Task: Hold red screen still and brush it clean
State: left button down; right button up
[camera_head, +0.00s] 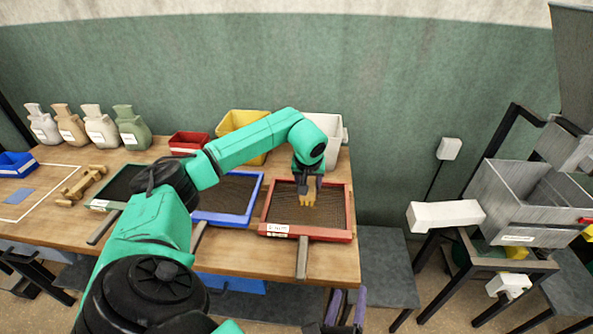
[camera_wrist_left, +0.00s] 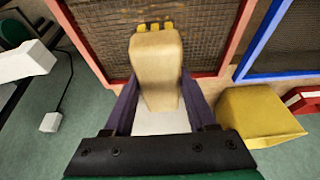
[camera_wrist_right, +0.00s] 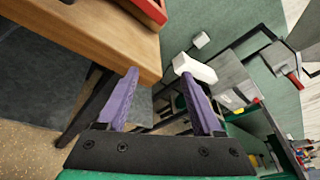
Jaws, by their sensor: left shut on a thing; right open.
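The red screen (camera_head: 345,235) lies on the table's right end, with dark mesh in a red frame and a wooden handle (camera_head: 302,258) toward the front. In the left wrist view its red frame (camera_wrist_left: 88,48) surrounds the mesh. My left gripper (camera_head: 308,182) is shut on a wooden brush (camera_wrist_left: 157,65) with yellow bristles, over the screen's mesh. Whether the bristles touch the mesh cannot be told. My right gripper (camera_wrist_right: 165,88) is open and empty, low beyond the table's front edge. The screen's corner (camera_wrist_right: 150,8) shows at the top of the right wrist view.
A blue-framed screen (camera_head: 228,220) and a green-framed screen lie to the left, partly behind my left arm. A yellow bin (camera_head: 233,122), a white bin (camera_head: 327,127) and a small red bin (camera_head: 187,139) stand behind. A grey machine (camera_head: 520,200) stands right, beyond a floor gap.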

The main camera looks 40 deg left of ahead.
aim_at(302, 263)
jog(key=s+a+r+m+g+y, duration=0.2)
jog(key=s+a+r+m+g, duration=0.4)
jog(key=s, duration=0.5)
jog(key=w+a+f, duration=0.1)
jog(key=w+a, duration=0.1)
jog(key=w, duration=0.1)
jog(key=w+a+f+n+t, duration=0.1)
jog(key=w+a, duration=0.1)
jog(key=w, duration=0.1)
jog(key=w+a+f+t, duration=0.1)
jog(key=w+a, duration=0.2)
jog(key=shift+w+a+f, duration=0.1)
jog(key=shift+f, duration=0.2)
grip_shut()
dwell(0.5)
dwell(0.8)
